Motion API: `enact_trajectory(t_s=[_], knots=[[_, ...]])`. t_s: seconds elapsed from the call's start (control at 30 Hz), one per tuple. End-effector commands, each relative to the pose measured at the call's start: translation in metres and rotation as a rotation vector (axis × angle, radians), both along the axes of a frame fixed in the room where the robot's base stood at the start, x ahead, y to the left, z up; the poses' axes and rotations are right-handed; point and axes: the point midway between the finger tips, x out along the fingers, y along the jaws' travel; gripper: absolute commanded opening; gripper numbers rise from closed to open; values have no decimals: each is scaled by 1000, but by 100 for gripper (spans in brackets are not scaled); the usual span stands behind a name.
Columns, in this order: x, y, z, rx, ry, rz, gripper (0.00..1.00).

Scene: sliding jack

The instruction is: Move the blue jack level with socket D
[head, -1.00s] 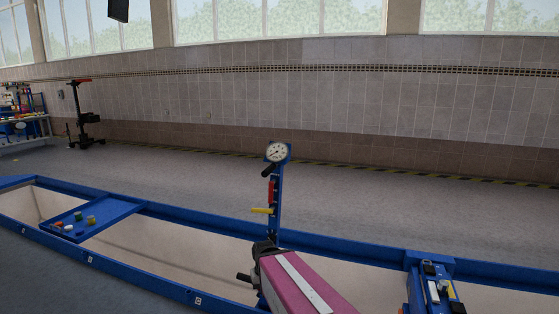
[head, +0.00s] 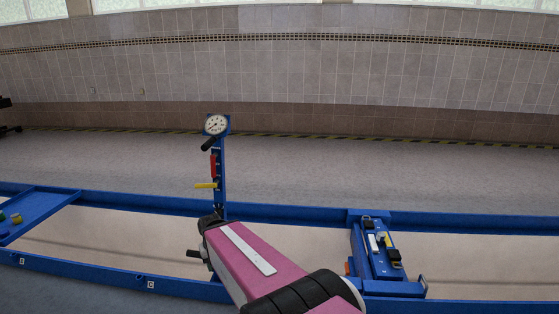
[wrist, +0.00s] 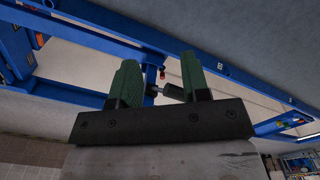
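The blue jack appears to be the upright blue post (head: 218,170) with a round gauge, a red handle and a yellow lever, standing at the pit in the head view. Its foot is partly hidden by my pink arm. The plate marked C (head: 150,285) is on the near rail, left of the post; no D plate is visible. In the wrist view, my gripper (wrist: 160,80) has its two green fingers apart. A dark bar (wrist: 174,92) shows between them, beside a blue strut; I cannot tell whether a finger touches it.
The blue near rail (head: 80,273) and far rail (head: 290,212) border the pit. A blue unit (head: 372,262) with black, white and yellow parts spans the pit at right. A blue tray (head: 40,205) lies across it at left. The floor beyond is clear.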

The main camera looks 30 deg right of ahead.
Motion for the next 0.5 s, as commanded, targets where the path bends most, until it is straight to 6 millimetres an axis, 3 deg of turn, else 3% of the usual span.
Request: enact_trajectory(t_s=[0.27, 0.37, 0.5], knots=[[5, -5, -2, -1, -1, -5, 42], [18, -22, -8, -5, -3, -20, 42], [48, -68, -24, -15, -6, -61, 42]])
